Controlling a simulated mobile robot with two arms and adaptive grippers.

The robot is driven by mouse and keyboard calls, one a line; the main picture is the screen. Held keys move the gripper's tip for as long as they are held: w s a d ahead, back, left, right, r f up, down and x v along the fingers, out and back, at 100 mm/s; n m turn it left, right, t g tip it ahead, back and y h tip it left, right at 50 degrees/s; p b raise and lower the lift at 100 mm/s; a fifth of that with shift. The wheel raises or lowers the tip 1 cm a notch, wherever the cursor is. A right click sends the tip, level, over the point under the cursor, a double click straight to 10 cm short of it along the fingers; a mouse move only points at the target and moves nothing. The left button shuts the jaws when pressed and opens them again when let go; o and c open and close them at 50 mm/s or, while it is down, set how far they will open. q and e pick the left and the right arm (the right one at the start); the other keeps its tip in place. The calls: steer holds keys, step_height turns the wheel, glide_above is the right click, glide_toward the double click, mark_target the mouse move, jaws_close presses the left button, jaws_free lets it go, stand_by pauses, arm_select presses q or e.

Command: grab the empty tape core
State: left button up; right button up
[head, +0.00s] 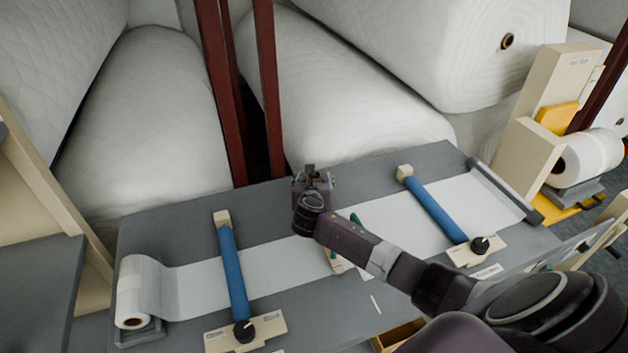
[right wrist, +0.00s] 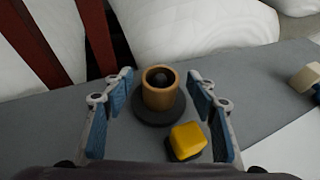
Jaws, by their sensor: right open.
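The empty tape core (right wrist: 160,98) is a short brown ring standing upright on a dark round base (right wrist: 158,117) in the right wrist view. Something dark shows inside its opening. My right gripper (right wrist: 160,80) is open, with one blue-padded finger on each side of the core in the picture. I see no contact with it. In the head view my right gripper (head: 312,178) is over the back part of the grey table and hides the core. My left gripper is not in view.
A yellow block (right wrist: 187,140) sits close in front of the core. On the grey table (head: 180,235) are a white film roll (head: 137,290) and two blue bars (head: 233,272) across the white web. Red posts (head: 222,90) and large wadding rolls (head: 150,120) stand behind.

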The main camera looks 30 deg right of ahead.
steer(key=c, duration=0.9)
steer(key=shift+c, duration=0.2)
steer(key=shift+r, duration=0.1)
